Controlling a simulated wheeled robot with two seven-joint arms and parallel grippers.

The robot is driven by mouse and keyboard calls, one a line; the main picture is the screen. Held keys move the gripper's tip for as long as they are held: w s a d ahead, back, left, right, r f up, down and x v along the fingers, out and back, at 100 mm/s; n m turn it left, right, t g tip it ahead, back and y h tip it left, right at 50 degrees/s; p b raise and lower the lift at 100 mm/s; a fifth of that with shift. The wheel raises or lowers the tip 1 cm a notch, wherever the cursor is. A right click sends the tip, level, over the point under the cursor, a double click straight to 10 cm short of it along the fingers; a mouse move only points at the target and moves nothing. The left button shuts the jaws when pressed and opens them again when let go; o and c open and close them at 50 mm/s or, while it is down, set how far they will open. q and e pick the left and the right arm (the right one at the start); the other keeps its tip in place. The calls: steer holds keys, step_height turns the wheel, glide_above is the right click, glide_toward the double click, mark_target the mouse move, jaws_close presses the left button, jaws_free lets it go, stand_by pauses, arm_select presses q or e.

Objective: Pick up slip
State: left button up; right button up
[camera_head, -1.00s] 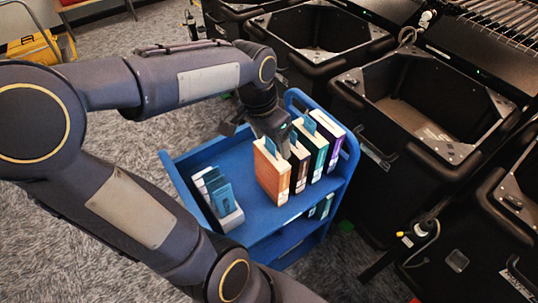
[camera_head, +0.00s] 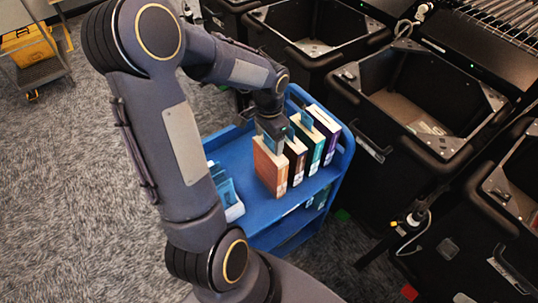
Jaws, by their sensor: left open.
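A row of upright books stands on the top shelf of the blue cart (camera_head: 262,212): an orange book (camera_head: 270,172), a dark book (camera_head: 296,163), a teal-spined book (camera_head: 318,155) and a purple-spined book (camera_head: 332,146). A blue slip (camera_head: 267,143) sticks up from the orange book's top, and another slip (camera_head: 304,121) shows farther back. My left gripper (camera_head: 273,128) is open, pointing down just above the orange and dark books. Its fingertips overlap the slips in the picture, so I cannot tell whether they touch one. My right gripper is out of view.
A holder with several blue slips (camera_head: 226,190) is on the cart's left side, partly hidden by my arm. Black bins (camera_head: 408,95) line the right side, close to the cart. A trolley with a yellow case (camera_head: 28,45) stands far left. Carpet is clear at left.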

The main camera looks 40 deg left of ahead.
arm_select(q)
steer(key=shift+c, duration=0.4)
steer(key=c, duration=0.8)
